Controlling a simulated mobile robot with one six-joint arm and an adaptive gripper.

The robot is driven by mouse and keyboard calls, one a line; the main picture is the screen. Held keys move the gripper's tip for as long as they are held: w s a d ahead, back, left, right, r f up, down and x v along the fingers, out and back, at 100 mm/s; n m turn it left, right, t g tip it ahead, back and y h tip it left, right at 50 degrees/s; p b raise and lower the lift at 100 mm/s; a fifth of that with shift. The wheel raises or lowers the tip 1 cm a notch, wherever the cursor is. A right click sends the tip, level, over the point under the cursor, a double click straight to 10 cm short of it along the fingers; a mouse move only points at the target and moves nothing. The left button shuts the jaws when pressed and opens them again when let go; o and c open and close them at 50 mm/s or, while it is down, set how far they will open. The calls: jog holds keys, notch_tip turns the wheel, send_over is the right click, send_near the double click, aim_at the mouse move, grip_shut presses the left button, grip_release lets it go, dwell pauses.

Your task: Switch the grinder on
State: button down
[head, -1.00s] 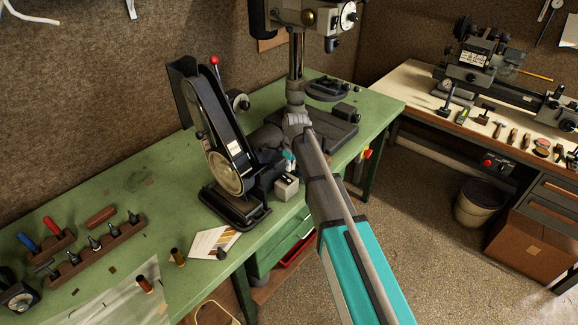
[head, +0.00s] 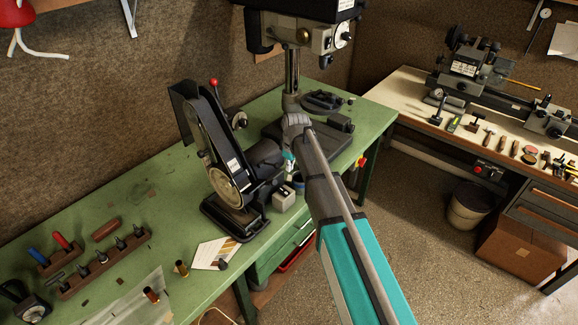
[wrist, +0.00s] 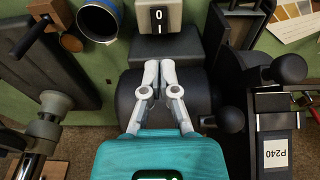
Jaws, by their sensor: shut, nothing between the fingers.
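The grinder is a black belt grinder (head: 205,130) on the green bench, with a dark motor at its right side. Its grey switch box (head: 284,199) sits low at the front right. I cannot tell which side is pressed. My gripper (wrist: 159,64) is shut and empty over the motor (wrist: 135,95), its fingertips pointing toward the box and just short of it in the picture. In the head view my gripper (head: 288,157) is small and partly hidden.
A drill press (head: 291,75) stands behind my arm. A blue-rimmed cup (wrist: 97,20) is left of the switch box. A wooden rack of tools (head: 100,268) and a sample card (head: 213,253) lie on the bench to the left. The floor right of the bench is open.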

aim_at(282, 189)
jog(key=shift+r, duration=0.35)
dwell(0.4)
jog(key=shift+w+a+r+t+y, duration=0.15)
jog(key=shift+w+a+t+y, duration=0.2)
jog(key=shift+w, duration=0.15)
jog(key=shift+f, duration=0.25)
jog(key=b+x, duration=1.3)
jog(key=shift+f, duration=0.25)
dwell(0.7)
dwell(0.4)
